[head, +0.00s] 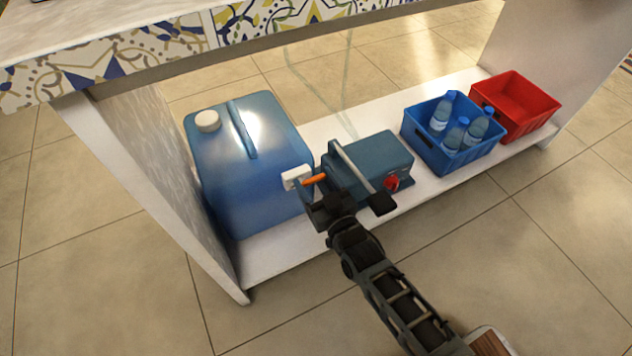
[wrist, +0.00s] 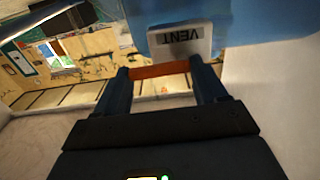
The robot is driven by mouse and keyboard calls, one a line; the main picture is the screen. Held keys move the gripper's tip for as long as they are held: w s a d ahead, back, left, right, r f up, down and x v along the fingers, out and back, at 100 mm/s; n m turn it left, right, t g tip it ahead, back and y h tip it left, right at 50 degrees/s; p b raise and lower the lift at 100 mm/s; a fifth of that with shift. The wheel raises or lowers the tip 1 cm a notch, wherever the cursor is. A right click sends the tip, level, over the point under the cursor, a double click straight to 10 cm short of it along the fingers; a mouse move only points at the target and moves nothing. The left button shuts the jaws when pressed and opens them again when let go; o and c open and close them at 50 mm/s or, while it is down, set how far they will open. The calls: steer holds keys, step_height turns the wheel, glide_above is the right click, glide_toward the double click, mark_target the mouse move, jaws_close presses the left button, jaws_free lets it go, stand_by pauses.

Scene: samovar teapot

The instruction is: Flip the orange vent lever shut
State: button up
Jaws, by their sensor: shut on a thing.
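The orange vent lever (head: 314,180) sticks out to the right from a white vent fitting (head: 296,177) on the side of the blue water tank (head: 225,160). In the wrist view the orange lever (wrist: 160,71) lies crosswise between my two fingers, below a white plate marked VENT (wrist: 180,42). My gripper (head: 318,190) is at the lever, shut on it. In the wrist view my gripper (wrist: 162,85) has a finger at each end of the lever. The fingertips are partly hidden in the head view.
A teal pump box (head: 375,160) with a grey handle and red knob (head: 391,183) stands close right of my gripper. A blue crate (head: 425,145) with several bottles and a red crate (head: 540,110) stand farther right.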

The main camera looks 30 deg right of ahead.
steer(key=o, duration=1)
steer(key=shift+o, duration=0.2)
steer(key=s+p, duration=0.2)
steer(key=s, duration=0.6)
steer(key=shift+w, duration=0.1)
